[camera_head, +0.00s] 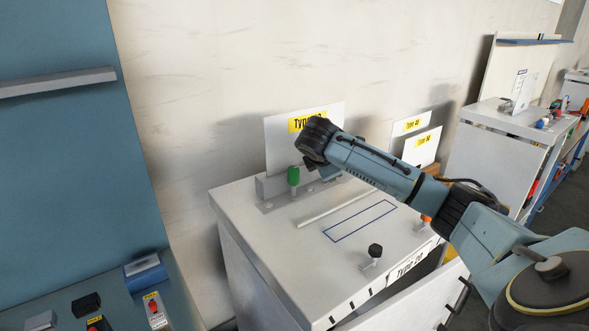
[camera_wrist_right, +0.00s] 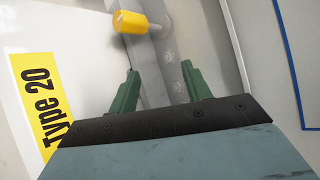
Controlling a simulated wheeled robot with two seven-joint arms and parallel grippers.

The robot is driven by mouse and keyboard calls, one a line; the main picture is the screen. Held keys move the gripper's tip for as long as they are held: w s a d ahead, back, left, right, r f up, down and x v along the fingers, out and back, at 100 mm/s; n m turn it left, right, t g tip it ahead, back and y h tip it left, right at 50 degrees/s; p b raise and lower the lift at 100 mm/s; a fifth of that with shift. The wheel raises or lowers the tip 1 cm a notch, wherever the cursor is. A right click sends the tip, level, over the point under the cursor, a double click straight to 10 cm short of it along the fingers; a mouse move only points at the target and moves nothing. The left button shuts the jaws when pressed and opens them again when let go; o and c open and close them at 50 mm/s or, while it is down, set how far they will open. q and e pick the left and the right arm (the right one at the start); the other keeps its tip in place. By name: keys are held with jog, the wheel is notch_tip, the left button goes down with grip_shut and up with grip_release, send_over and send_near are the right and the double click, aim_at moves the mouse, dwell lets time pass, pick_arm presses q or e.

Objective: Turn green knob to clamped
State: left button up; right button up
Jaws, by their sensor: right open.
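The green knob (camera_head: 294,176) stands upright on a grey bracket at the back left of the Type 20 box, in front of a white sign. My right arm reaches over the box from the right. My right gripper (camera_head: 313,166) is just right of the green knob, seemingly apart from it, and its fingers are mostly hidden in the head view. In the wrist view my right gripper (camera_wrist_right: 161,78) is open with nothing between its green fingers. The green knob is not identifiable there. My left gripper is not in view.
A yellow knob (camera_wrist_right: 135,22) lies beyond the fingertips on the grey bracket (camera_wrist_right: 170,65). A black knob (camera_head: 375,250) stands at the box's front, and an orange knob (camera_head: 427,218) is at its right. The white box top (camera_head: 320,262) has bare space at front left.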

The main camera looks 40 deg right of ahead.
aim_at(295, 174)
jog(key=a+n+t+h, duration=0.1)
jog(key=n, duration=0.1)
jog(key=s+a+f+n+t+h, duration=0.1)
jog(key=a+n+t, duration=0.1)
jog(key=n, duration=0.1)
jog(key=s+a+f+n+t+h, duration=0.1)
jog(key=a+n, duration=0.1)
jog(key=n, duration=0.1)
jog(key=shift+s+f+t, duration=0.1)
jog(key=shift+t, duration=0.2)
jog(key=s+a+n+t, duration=0.1)
jog(key=a+n+t, duration=0.1)
jog(key=s+a+n+t, duration=0.1)
jog(key=a+n+t, duration=0.1)
jog(key=a+n, duration=0.1)
jog(key=s+a+r+n+t+y, duration=0.1)
jog(key=s+a+n, duration=0.1)
jog(key=a+n, duration=0.1)
jog(key=shift+a+t, duration=0.2)
jog(key=shift+t, duration=0.2)
jog(key=shift+w, duration=0.2)
jog(key=p+x, duration=0.2)
jog(key=x, duration=1.1)
jog(key=shift+c, duration=0.3)
jog(key=c, duration=0.9)
